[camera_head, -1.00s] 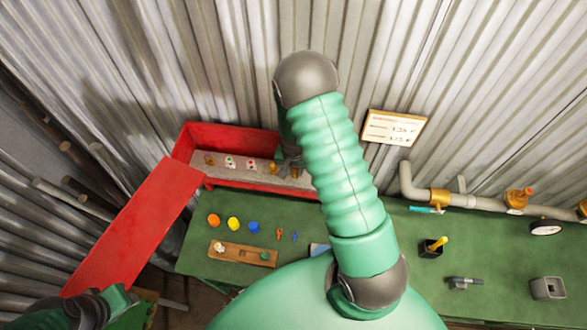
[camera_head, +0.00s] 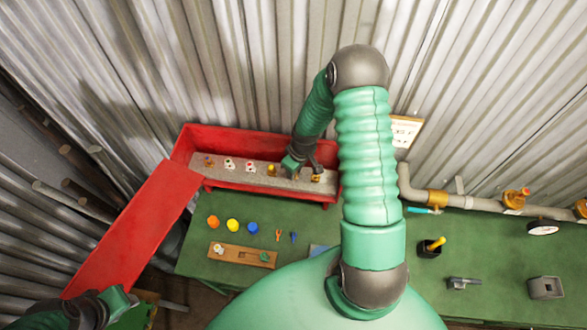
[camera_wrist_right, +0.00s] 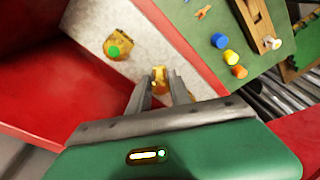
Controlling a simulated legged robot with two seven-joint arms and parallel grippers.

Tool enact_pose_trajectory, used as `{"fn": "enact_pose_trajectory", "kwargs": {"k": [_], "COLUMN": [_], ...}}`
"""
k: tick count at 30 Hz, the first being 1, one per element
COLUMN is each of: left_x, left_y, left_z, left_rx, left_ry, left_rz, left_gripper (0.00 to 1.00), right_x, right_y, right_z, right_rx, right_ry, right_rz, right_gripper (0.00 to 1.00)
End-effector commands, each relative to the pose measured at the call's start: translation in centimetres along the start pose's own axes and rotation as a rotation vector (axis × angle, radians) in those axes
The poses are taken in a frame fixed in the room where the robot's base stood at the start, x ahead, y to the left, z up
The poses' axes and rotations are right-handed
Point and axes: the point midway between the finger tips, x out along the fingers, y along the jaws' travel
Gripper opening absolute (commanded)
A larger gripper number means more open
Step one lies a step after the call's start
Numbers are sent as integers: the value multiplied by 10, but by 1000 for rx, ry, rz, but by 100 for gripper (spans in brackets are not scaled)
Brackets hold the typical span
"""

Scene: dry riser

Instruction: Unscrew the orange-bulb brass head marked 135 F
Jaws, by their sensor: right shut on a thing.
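My right gripper (camera_head: 294,175) reaches into the red box (camera_head: 190,146). In the right wrist view its fingers (camera_wrist_right: 163,88) are shut on a brass head (camera_wrist_right: 159,76) on the pale strip (camera_wrist_right: 90,20). The fingers hide part of this head; I cannot read its marking or tell its bulb colour for sure. A brass head with a green bulb (camera_wrist_right: 115,47) stands beside it, apart from the fingers. In the head view several other heads stand along the strip, one brass (camera_head: 271,170) just left of the gripper.
The green bench (camera_head: 330,226) holds orange (camera_head: 213,222), yellow (camera_head: 232,225) and blue (camera_head: 252,228) discs and a wooden block (camera_head: 236,254). A grey pipe (camera_head: 455,199) with brass fittings runs at right. The red lid (camera_head: 135,232) slants down at left. Box walls stand close around the gripper.

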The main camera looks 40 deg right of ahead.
Motion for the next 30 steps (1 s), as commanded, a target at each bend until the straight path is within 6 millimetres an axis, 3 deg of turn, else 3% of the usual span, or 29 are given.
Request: {"fn": "enact_pose_trajectory", "kwargs": {"k": [3, 11, 17, 18, 23, 30], "left_x": [-4, -27, -25, -24, -24, -25], "left_y": [0, 0, 0, 0, 0, 0], "left_z": [-1, -6, -6, -6, -6, -6], "left_rx": [0, 0, 0, 0, 0, 0], "left_ry": [0, 0, 0, 0, 0, 0], "left_rz": [0, 0, 0, 0, 0, 0], "left_gripper": [36, 36, 36, 36, 36, 36], "right_x": [0, -1, 2, 2, 2, 2], "right_y": [3, 4, 5, 5, 5, 4], "right_z": [8, 6, 6, 6, 4, 1], "right_rx": [-34, -459, -487, -486, -486, -487], "right_ry": [-16, -12, -15, -15, -11, -8], "right_rz": [-8, -77, -78, -78, -76, -75], "right_gripper": [0, 0, 0, 25, 46, 49]}}
